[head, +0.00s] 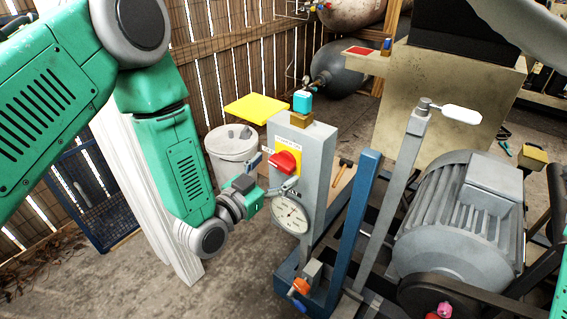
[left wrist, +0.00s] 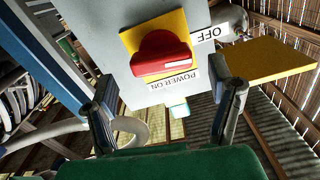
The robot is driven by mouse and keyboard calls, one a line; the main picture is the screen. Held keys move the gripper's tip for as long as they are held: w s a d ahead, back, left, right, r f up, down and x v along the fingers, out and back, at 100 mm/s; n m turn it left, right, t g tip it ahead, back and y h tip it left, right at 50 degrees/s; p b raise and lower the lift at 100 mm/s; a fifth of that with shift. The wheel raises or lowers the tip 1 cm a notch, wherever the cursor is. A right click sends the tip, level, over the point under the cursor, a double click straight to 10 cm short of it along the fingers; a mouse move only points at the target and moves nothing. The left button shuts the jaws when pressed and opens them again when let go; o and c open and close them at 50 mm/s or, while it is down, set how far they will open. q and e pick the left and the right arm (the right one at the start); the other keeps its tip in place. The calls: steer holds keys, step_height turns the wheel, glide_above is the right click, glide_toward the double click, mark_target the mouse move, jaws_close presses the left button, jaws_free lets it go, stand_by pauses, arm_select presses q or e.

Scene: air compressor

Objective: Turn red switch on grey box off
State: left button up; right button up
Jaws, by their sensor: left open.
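The red switch (head: 285,162) is a rotary knob on a yellow plate on the front of the upright grey box (head: 313,150). In the left wrist view the red switch (left wrist: 161,54) is near the upper middle, with a "POWER ON" label (left wrist: 174,80) below its plate and an "OFF" label (left wrist: 208,35) to the right. My left gripper (head: 269,175) is open in front of the box, level with the switch and slightly below it. Its fingers (left wrist: 171,92) lie to either side of the switch in the wrist view; contact cannot be told. My right gripper is out of view.
A round gauge (head: 290,214) sits below the switch. A blue post (head: 355,225) and a grey motor (head: 460,225) stand to the right. A white bucket (head: 230,148) and yellow panel (head: 257,107) are behind left. Open floor lies at lower left.

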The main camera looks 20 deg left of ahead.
mark_target(278, 165)
arm_select(q)
steer(key=x, duration=0.2)
steer(key=shift+w+d, duration=0.2)
steer(key=shift+w, duration=0.35)
steer(key=shift+w+a, duration=0.1)
steer(key=shift+w, duration=0.05)
steer(key=shift+a, duration=0.1)
steer(key=c, duration=1.2)
steer(key=shift+n, duration=0.9)
